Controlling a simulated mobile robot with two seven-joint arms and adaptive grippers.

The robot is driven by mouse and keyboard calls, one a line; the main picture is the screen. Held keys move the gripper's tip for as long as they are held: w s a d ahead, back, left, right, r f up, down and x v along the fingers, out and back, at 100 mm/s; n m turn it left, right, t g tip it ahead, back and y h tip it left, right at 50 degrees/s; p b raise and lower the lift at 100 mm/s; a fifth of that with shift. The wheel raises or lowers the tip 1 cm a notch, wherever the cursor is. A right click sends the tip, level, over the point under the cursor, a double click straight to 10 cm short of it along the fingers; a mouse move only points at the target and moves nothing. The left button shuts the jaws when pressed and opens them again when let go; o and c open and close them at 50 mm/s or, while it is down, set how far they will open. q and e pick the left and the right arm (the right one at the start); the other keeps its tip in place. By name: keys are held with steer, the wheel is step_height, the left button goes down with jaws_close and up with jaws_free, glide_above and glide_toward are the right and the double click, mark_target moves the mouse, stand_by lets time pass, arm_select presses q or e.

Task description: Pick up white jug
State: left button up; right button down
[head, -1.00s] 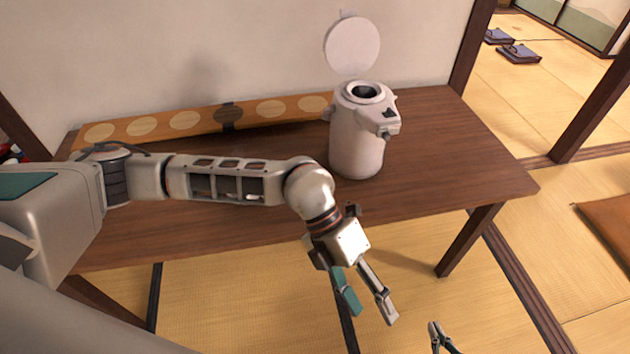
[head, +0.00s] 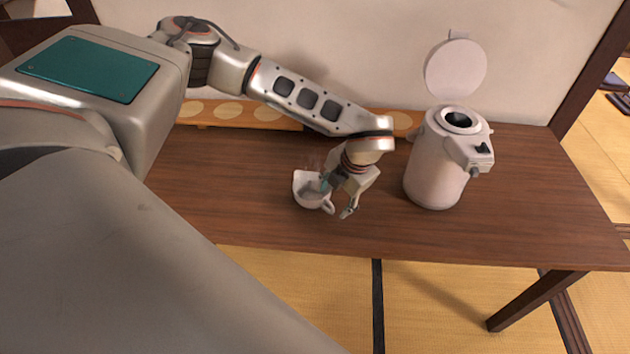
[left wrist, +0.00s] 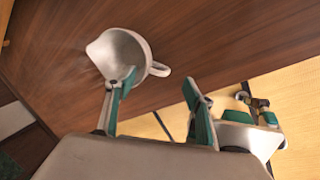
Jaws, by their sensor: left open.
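The white jug (head: 311,194) stands on the brown table, with its handle toward the right and faint steam above it. In the left wrist view the jug (left wrist: 126,55) shows its pointed lip at left and its handle at right. My left gripper (head: 338,200) is open at the jug's handle side. In the left wrist view its fingers (left wrist: 160,82) stand apart; one overlaps the jug's rim, and the handle lies between them in the picture. Contact cannot be told. What seems to be my right gripper (left wrist: 252,112) shows beyond, its jaws unclear.
A large white hot-water pot (head: 432,165) with its lid raised stands on the table (head: 520,200), right of my left gripper. A long wooden board with pale discs (head: 240,112) lies along the wall. The table's front is clear.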

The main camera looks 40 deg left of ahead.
mark_target(330, 203)
arm_select(q)
steer(key=shift+a+x, duration=0.1)
steer(key=shift+x, duration=1.05)
steer(key=shift+a+x, duration=0.15)
steer(key=shift+x, duration=1)
steer(key=shift+w+r, duration=0.1)
steer(key=shift+w, duration=0.05)
jaws_close()
steer(key=shift+r, duration=0.15)
step_height(330, 203, up, 19)
steer(key=shift+r, duration=0.25)
